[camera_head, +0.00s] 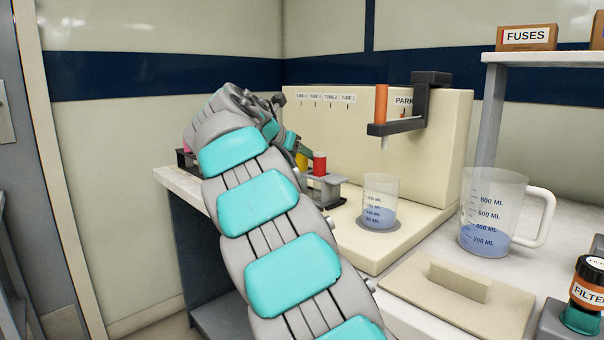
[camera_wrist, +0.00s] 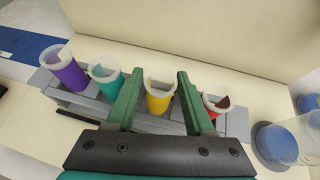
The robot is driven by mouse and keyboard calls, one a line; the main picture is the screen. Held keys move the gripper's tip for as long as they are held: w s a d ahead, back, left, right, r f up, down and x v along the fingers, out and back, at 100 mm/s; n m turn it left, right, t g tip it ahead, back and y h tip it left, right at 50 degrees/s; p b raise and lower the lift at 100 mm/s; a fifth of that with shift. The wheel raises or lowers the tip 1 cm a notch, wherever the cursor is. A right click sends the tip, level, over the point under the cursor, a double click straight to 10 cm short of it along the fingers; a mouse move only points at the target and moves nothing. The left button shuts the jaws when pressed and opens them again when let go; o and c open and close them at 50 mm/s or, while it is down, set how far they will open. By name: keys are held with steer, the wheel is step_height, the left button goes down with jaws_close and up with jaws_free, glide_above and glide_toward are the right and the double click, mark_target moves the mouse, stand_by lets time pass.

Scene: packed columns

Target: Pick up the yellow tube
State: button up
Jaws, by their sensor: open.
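The yellow tube (camera_wrist: 158,101) stands in a grey rack (camera_wrist: 237,124) between a teal tube (camera_wrist: 106,82) and a red tube (camera_wrist: 214,103) in the wrist view. It has a pale, open-looking rim. My gripper (camera_wrist: 163,80) is open, with its green fingers on either side of the yellow tube in that view. I cannot tell whether they touch it or how far above it they are. In the head view only a part of the yellow tube (camera_head: 301,161) shows beside the red one; my arm hides much of the rack.
A purple tube (camera_wrist: 66,71) stands at the rack's left end. Right of the rack are a beaker (camera_head: 380,200) with blue liquid and a larger jug (camera_head: 490,215). A cream machine (camera_head: 435,130) stands behind, with an orange tube (camera_head: 381,105) at its bracket.

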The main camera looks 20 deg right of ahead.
steer(key=x, duration=0.2)
steer(key=shift+w+d+f, duration=0.1)
steer(key=shift+w+d, duration=0.05)
steer(key=shift+d, duration=0.05)
jaws_close()
